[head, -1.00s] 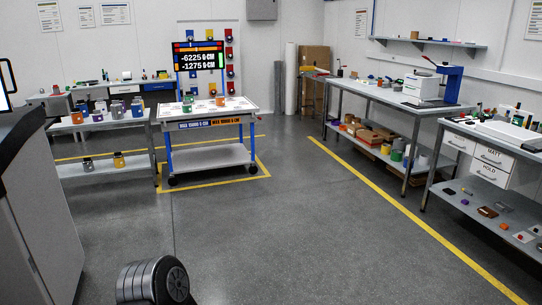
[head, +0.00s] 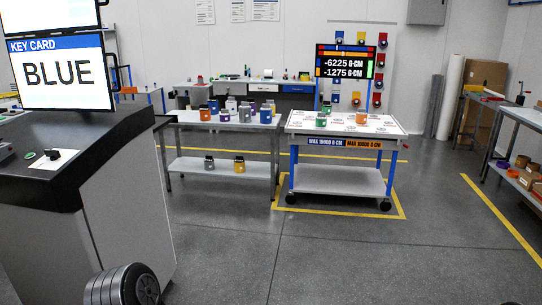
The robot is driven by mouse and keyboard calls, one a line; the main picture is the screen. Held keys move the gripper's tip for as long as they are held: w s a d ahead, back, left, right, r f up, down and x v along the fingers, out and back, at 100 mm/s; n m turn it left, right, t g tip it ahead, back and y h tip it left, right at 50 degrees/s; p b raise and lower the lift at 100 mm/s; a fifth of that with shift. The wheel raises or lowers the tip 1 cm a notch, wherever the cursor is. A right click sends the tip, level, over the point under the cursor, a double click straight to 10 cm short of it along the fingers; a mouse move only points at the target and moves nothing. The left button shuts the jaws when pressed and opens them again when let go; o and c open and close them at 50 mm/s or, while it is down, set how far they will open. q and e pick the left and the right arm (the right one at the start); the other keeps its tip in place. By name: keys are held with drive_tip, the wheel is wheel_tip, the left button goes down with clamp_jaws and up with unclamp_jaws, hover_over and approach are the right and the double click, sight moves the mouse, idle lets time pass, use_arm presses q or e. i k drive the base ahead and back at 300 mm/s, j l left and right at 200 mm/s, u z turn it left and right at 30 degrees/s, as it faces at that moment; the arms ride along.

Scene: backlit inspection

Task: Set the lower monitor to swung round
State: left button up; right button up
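The lower monitor (head: 63,73) is at the upper left of the head view, above a dark console (head: 70,150). Its screen faces me at a slight angle and reads "KEY CARD" on a blue band above "BLUE" in large letters. A black handle (head: 113,72) stands out at its right edge. The screen's left edge is close to the picture's edge. Another monitor (head: 50,14) is right above it, cut off by the top of the picture. Neither of my grippers is in view; only a dark ribbed part of my own arm shows at the bottom left.
The console has a grey side panel (head: 130,220) and small controls (head: 52,154) on top. A shelf table (head: 222,119) with coloured pots and a white cart (head: 345,124) under a weight display (head: 345,62) stand behind. The grey floor (head: 350,255) in front is clear.

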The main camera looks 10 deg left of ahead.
sight(69, 72)
drive_tip(key=i+u, duration=0.1)
drive_tip(key=i, duration=0.45)
drive_tip(key=i+l+u, duration=0.1)
drive_tip(key=i, duration=0.4)
drive_tip(key=i+l+u, duration=0.1)
drive_tip(key=i, duration=0.45)
drive_tip(key=i+l+u, duration=0.1)
drive_tip(key=i, duration=0.4)
drive_tip(key=i+l+u, duration=0.1)
drive_tip(key=i+u, duration=0.3)
drive_tip(key=i+l+u, duration=0.25)
drive_tip(key=i+u, duration=0.15)
drive_tip(key=i, duration=0.1)
